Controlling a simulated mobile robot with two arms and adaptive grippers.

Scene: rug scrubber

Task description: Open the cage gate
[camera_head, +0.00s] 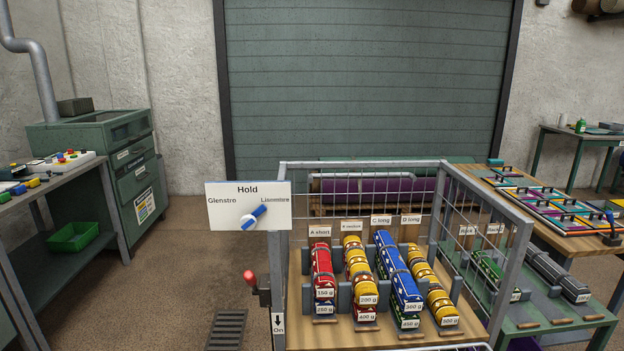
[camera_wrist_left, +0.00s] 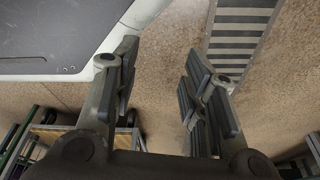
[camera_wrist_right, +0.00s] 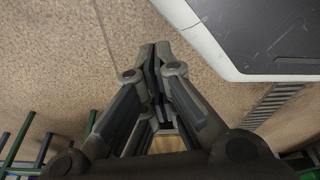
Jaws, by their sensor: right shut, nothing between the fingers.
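A grey-framed wire cage (camera_head: 443,203) stands at the centre right of the head view, around rolled rugs on a wooden base. A bit of mesh shows at its near side along the bottom edge of the picture; I cannot tell which panel is the gate. A red-knobbed lever (camera_head: 249,277) stands at the cage's left post, above a label reading "On". My left gripper (camera_wrist_left: 160,58) is open and empty over the floor in the left wrist view. My right gripper (camera_wrist_right: 155,52) is shut and empty over the floor in the right wrist view. Neither gripper shows in the head view.
A workbench (camera_head: 40,190) and green cabinet (camera_head: 115,150) stand left. A wooden table (camera_head: 570,240) and green bench (camera_head: 560,330) stand right. A floor grate (camera_head: 226,329) lies left of the cage, amid open floor.

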